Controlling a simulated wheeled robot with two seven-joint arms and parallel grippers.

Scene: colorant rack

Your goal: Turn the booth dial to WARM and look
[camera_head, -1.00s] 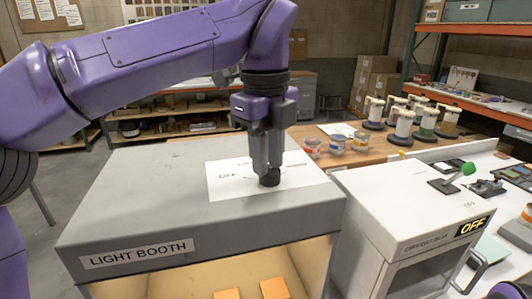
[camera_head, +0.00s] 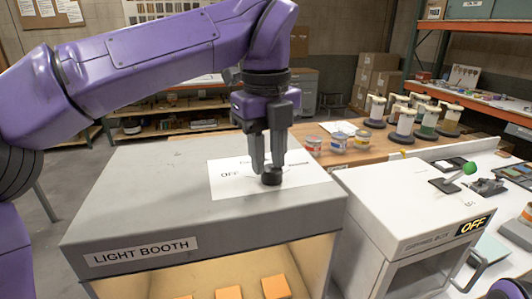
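The grey light booth (camera_head: 130,215) stands at front left. Its top carries a white label sheet (camera_head: 228,187) with "OFF" readable at the left; other print is too small or covered. The small black dial (camera_head: 271,177) sits on this sheet. My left gripper (camera_head: 268,168) points down at the dial, its two fingers apart, with tips at the dial's top and sides. Whether they press on it cannot be made out. The dial's pointer and the WARM mark cannot be read. The booth's inside looks yellowish, with several orange blocks (camera_head: 276,287). My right gripper is out of view.
Behind are paint tins (camera_head: 338,143) and several white-topped spools (camera_head: 404,125) on a wooden bench. A green-knobbed device (camera_head: 469,168) stands on the cabinet.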

